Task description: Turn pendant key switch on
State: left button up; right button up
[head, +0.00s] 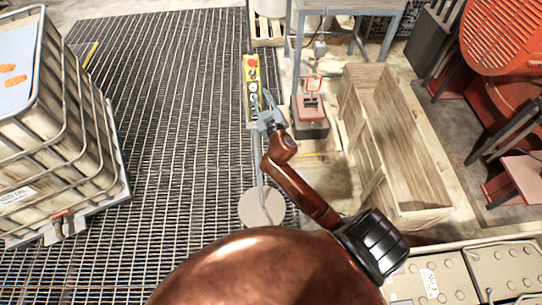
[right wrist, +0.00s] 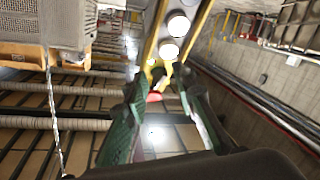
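The pendant (head: 251,76) is a tall yellow control box in the upper middle of the head view. It has a red button near its top and several round controls below on a dark face. A key switch is too small to make out. My right gripper (head: 263,100) is at the pendant's lower right side, with its fingers towards it. In the right wrist view its two green fingers (right wrist: 163,78) are apart with nothing clearly held between them. Beyond the fingertips are yellow edges and pale round shapes of the pendant (right wrist: 172,38). Contact cannot be told. My left gripper is out of view.
A grey stand with a round base (head: 262,207) is below the pendant. Right of it are a dark box with a red top (head: 311,118) and a wooden crate (head: 400,205). A caged tank (head: 60,150) stands left. Open grating (head: 165,120) lies between.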

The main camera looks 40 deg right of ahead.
jog(key=s+f+g+y+b, duration=0.1)
jog(key=s+f+g+b, duration=0.1)
jog(key=f, duration=1.4)
jog(key=s+f+g+y+b, duration=0.1)
jog(key=s+f+g+b, duration=0.2)
jog(key=f, duration=1.4)
jog(key=shift+s+d+b, duration=0.25)
jog(key=shift+s+b, duration=0.05)
jog(key=shift+b, duration=0.15)
